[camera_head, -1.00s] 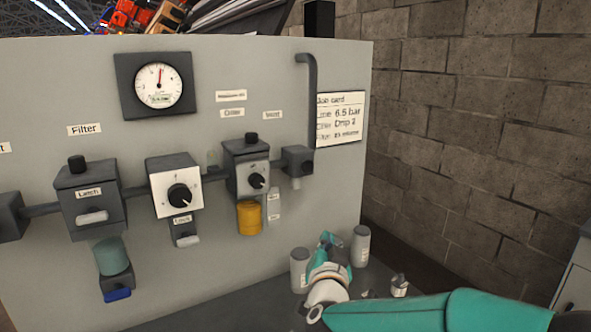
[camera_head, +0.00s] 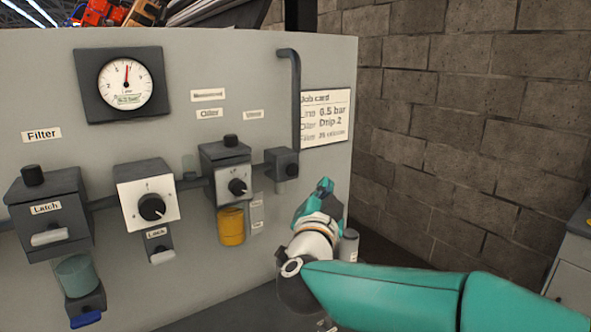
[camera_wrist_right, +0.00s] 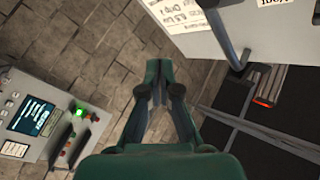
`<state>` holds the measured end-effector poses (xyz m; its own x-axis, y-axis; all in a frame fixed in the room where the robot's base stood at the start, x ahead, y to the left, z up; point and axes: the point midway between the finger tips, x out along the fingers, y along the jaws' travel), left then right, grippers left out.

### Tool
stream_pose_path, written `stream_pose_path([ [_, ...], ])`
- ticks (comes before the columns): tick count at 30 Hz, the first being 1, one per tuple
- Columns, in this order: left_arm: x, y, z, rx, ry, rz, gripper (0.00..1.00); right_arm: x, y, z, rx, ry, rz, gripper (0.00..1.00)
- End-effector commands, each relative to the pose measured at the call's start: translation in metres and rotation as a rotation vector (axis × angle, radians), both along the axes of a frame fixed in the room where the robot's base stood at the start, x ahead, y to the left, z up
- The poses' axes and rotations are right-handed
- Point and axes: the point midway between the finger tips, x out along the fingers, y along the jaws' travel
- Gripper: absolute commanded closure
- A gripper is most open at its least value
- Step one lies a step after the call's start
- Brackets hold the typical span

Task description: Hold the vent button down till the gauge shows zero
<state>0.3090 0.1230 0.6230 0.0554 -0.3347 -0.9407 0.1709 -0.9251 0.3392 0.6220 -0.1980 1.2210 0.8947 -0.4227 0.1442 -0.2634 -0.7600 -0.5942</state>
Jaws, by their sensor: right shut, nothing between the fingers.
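The white round gauge (camera_head: 126,84) is on the grey panel at upper left in the head view; its needle points nearly straight up, off to the right. The dark vent block (camera_head: 282,163) sits under the right-hand small label, with a bent pipe rising from it. I cannot clearly make out the button on it. My right gripper (camera_head: 325,188) is shut and empty, in front of the panel, just right of and below the vent block, apart from it in the picture. In the right wrist view the shut fingers (camera_wrist_right: 158,70) point at open floor. My left gripper is not in view.
A job card (camera_head: 326,117) hangs by the panel's right edge. Left of the vent are the oiler block (camera_head: 225,165), a regulator knob (camera_head: 151,207) and the filter block (camera_head: 47,205). A grey canister (camera_head: 349,245) stands behind my wrist. A console (camera_wrist_right: 45,120) shows in the wrist view.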

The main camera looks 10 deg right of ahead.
Motion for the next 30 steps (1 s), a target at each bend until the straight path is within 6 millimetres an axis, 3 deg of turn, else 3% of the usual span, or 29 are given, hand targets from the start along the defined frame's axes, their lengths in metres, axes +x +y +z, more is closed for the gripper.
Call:
stream_pose_path([
  [15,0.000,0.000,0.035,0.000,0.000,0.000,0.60,0.061,0.022,0.002,-0.001,0.001,0.002,1.00],
  [30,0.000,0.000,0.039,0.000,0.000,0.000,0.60,0.071,0.027,-0.001,0.000,0.000,0.002,1.00],
])
